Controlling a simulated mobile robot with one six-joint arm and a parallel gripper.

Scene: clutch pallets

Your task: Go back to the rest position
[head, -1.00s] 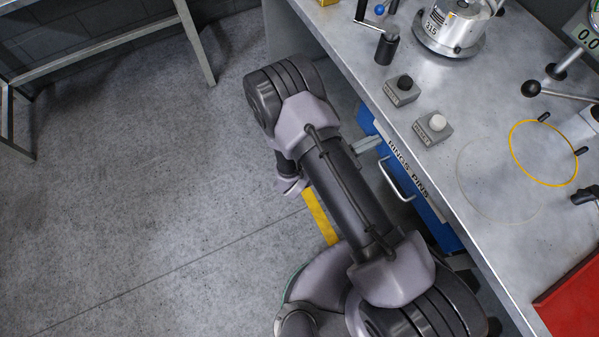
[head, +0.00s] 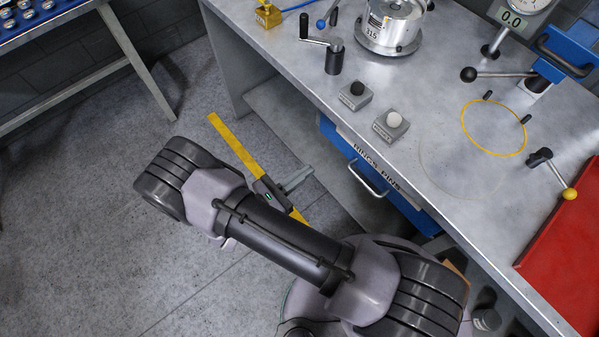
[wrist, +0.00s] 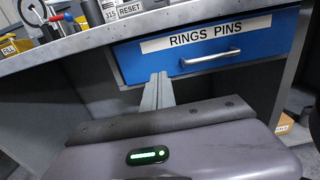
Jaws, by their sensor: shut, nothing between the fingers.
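My gripper (head: 303,175) shows in the head view beside my forearm, over the floor in front of the bench. Its two grey fingers are together with nothing between them. In the wrist view the closed fingers (wrist: 159,80) point toward the bench, below the blue drawer (wrist: 215,48) labelled RINGS PINS. The fingers look apart from the drawer and its handle. My arm stretches across the lower middle of the head view and hides part of the floor.
The metal bench (head: 440,110) fills the right side, with two grey button boxes, a silver cylinder (head: 392,28) and a red tray (head: 570,255). A yellow strip (head: 236,145) lies on the floor. Another table (head: 75,30) stands at upper left. Floor at left is clear.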

